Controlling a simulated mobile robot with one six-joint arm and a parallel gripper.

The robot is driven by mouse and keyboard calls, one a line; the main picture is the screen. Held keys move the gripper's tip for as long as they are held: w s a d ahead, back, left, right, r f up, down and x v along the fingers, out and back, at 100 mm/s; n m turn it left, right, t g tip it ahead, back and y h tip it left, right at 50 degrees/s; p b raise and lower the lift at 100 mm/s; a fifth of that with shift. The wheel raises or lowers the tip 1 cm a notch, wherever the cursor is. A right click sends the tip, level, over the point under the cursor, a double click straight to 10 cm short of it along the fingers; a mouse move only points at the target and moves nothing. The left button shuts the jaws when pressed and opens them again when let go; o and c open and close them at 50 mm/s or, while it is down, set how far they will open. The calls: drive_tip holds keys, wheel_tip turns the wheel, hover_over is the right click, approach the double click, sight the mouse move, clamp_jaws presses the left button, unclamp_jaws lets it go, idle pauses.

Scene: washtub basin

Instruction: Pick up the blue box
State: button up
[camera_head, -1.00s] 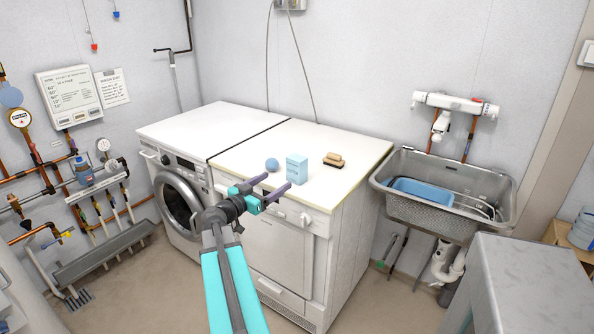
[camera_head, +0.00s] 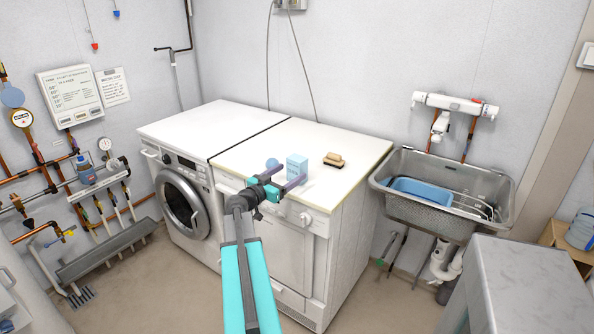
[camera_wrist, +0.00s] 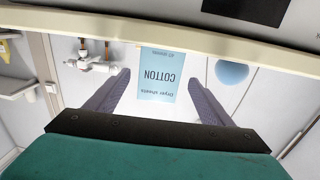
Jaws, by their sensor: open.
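The light blue box (camera_head: 297,162) stands upright on the white top of the right-hand machine. In the wrist view the box (camera_wrist: 158,72) appears upside down, with "COTTON" and "Dryer sheets" on its face. My gripper (camera_head: 292,173) is open and level with the near side of the box. In the wrist view its two purple fingers (camera_wrist: 159,80) appear on either side of the box, with a gap at each side. I cannot tell whether the fingertips reach past its front face.
A blue ball (camera_head: 272,163) sits just left of the box and also shows in the wrist view (camera_wrist: 231,72). A brown brush (camera_head: 334,160) lies to the right. The machine top (camera_head: 355,150) is clear farther right. A metal sink (camera_head: 445,190) stands at the right.

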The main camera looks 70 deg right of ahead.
sight(293, 169)
drive_tip(key=shift+d, duration=0.1)
drive_tip(key=shift+s+d+r+p, duration=0.2)
drive_tip(key=shift+s+d+p, duration=0.05)
drive_tip(key=shift+d+p, duration=0.3)
drive_tip(key=shift+p+x, duration=0.7)
drive_tip(key=shift+x, duration=1.3)
drive_tip(key=shift+a, duration=0.1)
drive_tip(key=c, duration=1.2)
drive_tip(key=shift+r, duration=0.2)
